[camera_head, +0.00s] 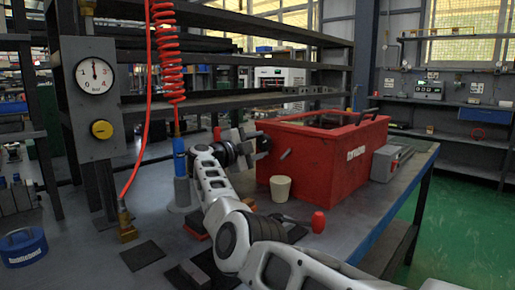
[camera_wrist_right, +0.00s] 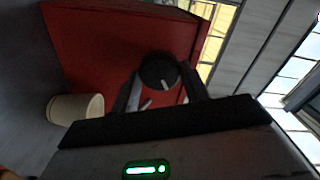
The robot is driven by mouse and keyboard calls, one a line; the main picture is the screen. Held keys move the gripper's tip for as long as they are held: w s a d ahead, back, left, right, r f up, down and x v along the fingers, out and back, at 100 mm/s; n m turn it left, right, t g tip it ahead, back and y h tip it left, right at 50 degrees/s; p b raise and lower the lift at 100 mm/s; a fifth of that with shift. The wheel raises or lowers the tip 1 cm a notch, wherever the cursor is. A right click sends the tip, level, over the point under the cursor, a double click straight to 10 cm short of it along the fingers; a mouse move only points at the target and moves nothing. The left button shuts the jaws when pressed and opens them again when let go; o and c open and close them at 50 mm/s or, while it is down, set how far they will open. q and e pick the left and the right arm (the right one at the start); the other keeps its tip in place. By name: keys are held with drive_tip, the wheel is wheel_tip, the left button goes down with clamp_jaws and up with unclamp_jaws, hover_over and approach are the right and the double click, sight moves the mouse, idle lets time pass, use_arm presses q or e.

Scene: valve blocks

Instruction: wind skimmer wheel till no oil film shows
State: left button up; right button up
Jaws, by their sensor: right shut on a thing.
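A red tank (camera_head: 325,165) with a white label stands on the bench, its top open. Its inside is mostly hidden from this angle, so I cannot tell whether any oil film lies there. In the right wrist view a dark round wheel (camera_wrist_right: 158,72) with a pale mark sits against the tank's red side (camera_wrist_right: 105,55). My right gripper (camera_head: 262,144) is at the left side of the tank. In the wrist view its fingers (camera_wrist_right: 162,90) lie on either side of the wheel, shut on it. My left gripper is out of view.
A cream cup (camera_head: 280,188) stands close in front of the tank. A red knob (camera_head: 318,222) is nearer me. A gauge panel (camera_head: 96,100), red coiled hose (camera_head: 167,60) and blue cylinder (camera_head: 180,157) stand left. A grey box (camera_head: 388,160) sits right of the tank.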

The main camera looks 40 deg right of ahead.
drive_tip(key=shift+f+m, duration=0.15)
drive_tip(key=shift+m, duration=0.85)
drive_tip(key=shift+m+b, duration=0.55)
drive_tip(key=shift+m, duration=0.35)
drive_tip(key=m+b, duration=0.1)
drive_tip(key=m, duration=0.2)
drive_tip(key=shift+m, duration=0.3)
drive_tip(key=m, duration=0.2)
drive_tip(key=shift+m+b, duration=0.3)
drive_tip(key=shift+m, duration=0.1)
drive_tip(key=m, duration=0.2)
drive_tip(key=shift+m+b, duration=0.3)
drive_tip(key=shift+m, duration=1)
drive_tip(key=m+b, duration=0.1)
drive_tip(key=m, duration=0.1)
drive_tip(key=shift+m, duration=1.5)
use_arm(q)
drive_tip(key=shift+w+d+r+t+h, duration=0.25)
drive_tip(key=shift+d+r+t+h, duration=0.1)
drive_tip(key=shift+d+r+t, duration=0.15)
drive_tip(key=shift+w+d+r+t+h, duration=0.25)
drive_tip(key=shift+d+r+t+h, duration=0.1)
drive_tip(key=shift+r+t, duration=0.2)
use_arm(e)
drive_tip(key=shift+m, duration=1.2)
